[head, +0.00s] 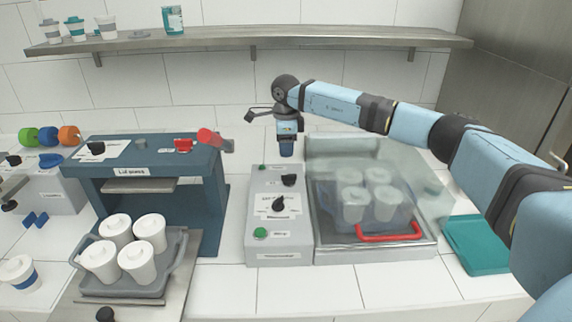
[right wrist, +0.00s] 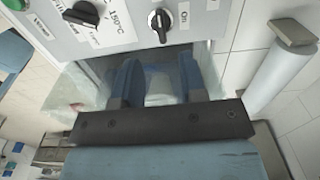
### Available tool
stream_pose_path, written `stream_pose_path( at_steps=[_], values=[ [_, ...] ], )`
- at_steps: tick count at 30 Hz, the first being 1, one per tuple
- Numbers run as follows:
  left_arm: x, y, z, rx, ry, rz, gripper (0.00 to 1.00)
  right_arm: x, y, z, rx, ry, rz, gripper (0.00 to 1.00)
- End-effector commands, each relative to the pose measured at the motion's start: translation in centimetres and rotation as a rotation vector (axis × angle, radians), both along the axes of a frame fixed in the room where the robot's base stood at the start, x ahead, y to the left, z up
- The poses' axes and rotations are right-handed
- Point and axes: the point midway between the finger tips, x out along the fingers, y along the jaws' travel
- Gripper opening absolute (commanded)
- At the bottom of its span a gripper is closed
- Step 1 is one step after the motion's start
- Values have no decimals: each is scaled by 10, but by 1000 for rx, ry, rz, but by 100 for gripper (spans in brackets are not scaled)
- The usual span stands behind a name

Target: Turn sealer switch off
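A grey control box (head: 252,210) beside the glass-lidded chamber carries a black switch (head: 289,180), a larger black dial (head: 278,203) and green buttons. In the right wrist view the switch (right wrist: 160,22) stands beside an "ON" label, with the dial (right wrist: 80,16) to its left near "150°C". My right gripper (head: 286,150) hangs pointing down above the back end of this box, apart from the switch. In the right wrist view its two blue fingers (right wrist: 160,85) are spread, with nothing clearly held. My left gripper is out of view.
A blue press machine (head: 210,190) with a red handle stands left of the box. White cups stand on a grey tray (head: 170,275) before it. The glass-lidded chamber (head: 325,240) with a red handle holds several cups. A teal slab (head: 478,245) lies at right. A shelf (head: 330,38) runs above.

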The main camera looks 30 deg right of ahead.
Motion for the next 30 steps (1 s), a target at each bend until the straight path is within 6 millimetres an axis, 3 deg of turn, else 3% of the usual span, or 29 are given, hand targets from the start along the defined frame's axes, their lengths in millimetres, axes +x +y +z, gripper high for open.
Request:
stream_pose_path(
  at_steps=[3,9,30],
  values=[
    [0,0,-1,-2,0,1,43,0,0,22,0,-2,-1,38],
    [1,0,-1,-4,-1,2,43,0,0,40,1,-1,0,38],
    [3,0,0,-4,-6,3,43,0,0,42,0,0,0,38]
  ],
)
